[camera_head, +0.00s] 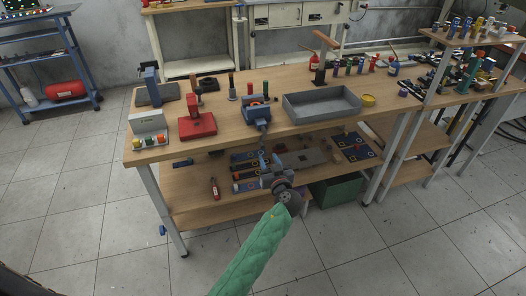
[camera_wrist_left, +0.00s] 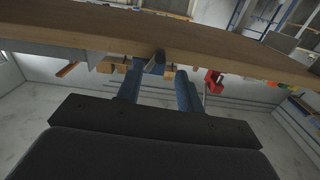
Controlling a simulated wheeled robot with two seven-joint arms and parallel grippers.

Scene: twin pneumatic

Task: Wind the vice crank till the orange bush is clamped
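The blue vice (camera_head: 257,104) stands near the front edge of the workbench (camera_head: 222,120). Its crank (camera_head: 262,126) is at the front edge. A small orange piece (camera_head: 249,89) shows at the vice; I cannot tell whether the jaws touch it. My left gripper (camera_head: 264,152) is in front of and below the bench edge, reaching up toward the crank. In the left wrist view, the gripper (camera_wrist_left: 161,80) has its two blue fingers apart. A dark rod-like part (camera_wrist_left: 155,62), seemingly the crank, shows near the fingertips; contact is unclear. My right gripper is out of view.
A grey tray (camera_head: 322,104) stands right of the vice, and a red-based press (camera_head: 197,125) stands left. The lower shelf (camera_head: 196,200) holds tools behind my left arm. A green bin (camera_head: 335,190) sits below. Floor in front is clear.

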